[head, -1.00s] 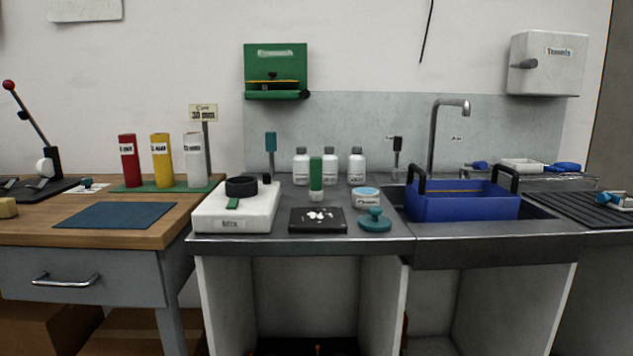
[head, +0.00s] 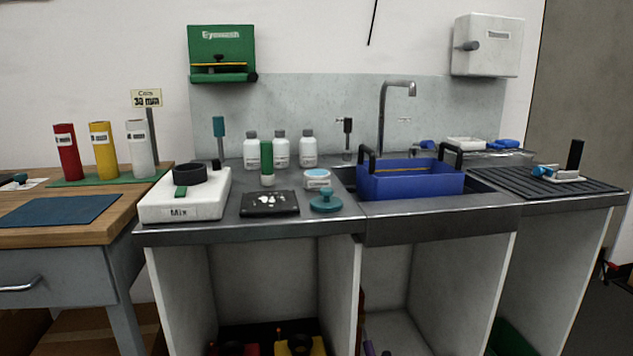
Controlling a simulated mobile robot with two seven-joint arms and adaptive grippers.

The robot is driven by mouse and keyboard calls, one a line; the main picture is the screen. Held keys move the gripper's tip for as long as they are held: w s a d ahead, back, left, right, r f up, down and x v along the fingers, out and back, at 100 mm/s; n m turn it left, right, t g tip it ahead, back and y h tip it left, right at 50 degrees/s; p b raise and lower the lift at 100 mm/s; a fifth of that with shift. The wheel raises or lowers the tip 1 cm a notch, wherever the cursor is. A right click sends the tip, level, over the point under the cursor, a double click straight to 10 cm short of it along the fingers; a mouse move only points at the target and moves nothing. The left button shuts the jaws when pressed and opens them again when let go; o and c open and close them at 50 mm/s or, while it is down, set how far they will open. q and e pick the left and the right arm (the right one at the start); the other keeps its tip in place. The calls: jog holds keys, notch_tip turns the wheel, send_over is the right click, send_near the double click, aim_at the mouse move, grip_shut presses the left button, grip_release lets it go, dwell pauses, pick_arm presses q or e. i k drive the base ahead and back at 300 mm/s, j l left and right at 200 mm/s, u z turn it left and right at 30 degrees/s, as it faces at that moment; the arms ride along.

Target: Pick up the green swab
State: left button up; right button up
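An upright green cylinder with a white lower end (head: 267,160) stands on the grey counter, behind a small black tray and in front of several white bottles. It is the closest match to the green swab, but I cannot tell for sure. A teal-headed upright piece (head: 218,127) stands farther back to its left. Neither of my grippers is in view.
A white mixer (head: 155,208) with a black ring is at the counter's left. The black tray (head: 270,208), a teal knobbed disc (head: 326,206) and a round tub (head: 317,183) sit at the middle. A blue crate (head: 410,183) stands at the sink, beside a ribbed drainboard (head: 530,188).

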aim_at(267, 175)
jog(key=i+j, duration=0.1)
jog(key=i, duration=0.35)
jog(key=i+j, duration=0.1)
jog(key=i, duration=0.35)
jog(key=j+u, duration=0.05)
